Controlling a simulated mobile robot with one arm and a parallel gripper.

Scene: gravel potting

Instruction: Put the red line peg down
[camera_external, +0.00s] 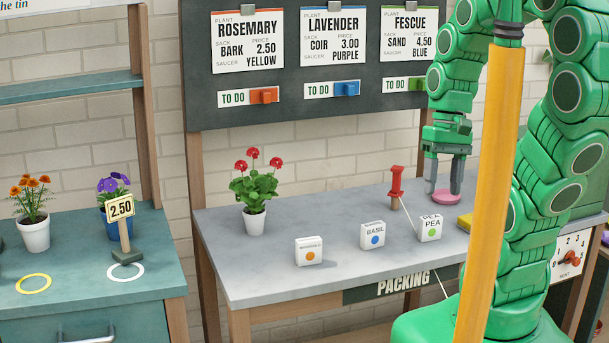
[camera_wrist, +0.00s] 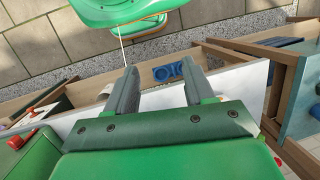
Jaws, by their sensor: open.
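The red line peg (camera_external: 396,184) stands upright on the grey packing bench, on a small wooden-looking lower part. A thin white line runs from it down toward the bench's front edge. My gripper (camera_external: 442,189) is open, pointing down, to the right of the peg and apart from it. Its fingers hang close to a pink disc (camera_external: 446,198) on the bench; I cannot tell whether they touch it. In the wrist view the two fingers (camera_wrist: 159,70) are spread with nothing held between them. I cannot make out the peg there.
The packing bench (camera_external: 262,277) also holds a red-flowered pot (camera_external: 254,222), and Marigold (camera_external: 309,251), Basil (camera_external: 372,236) and Pea (camera_external: 430,228) boxes. A yellow object (camera_external: 464,222) sits partly behind my arm. The bench's left front is clear. An order board (camera_external: 197,95) hangs behind.

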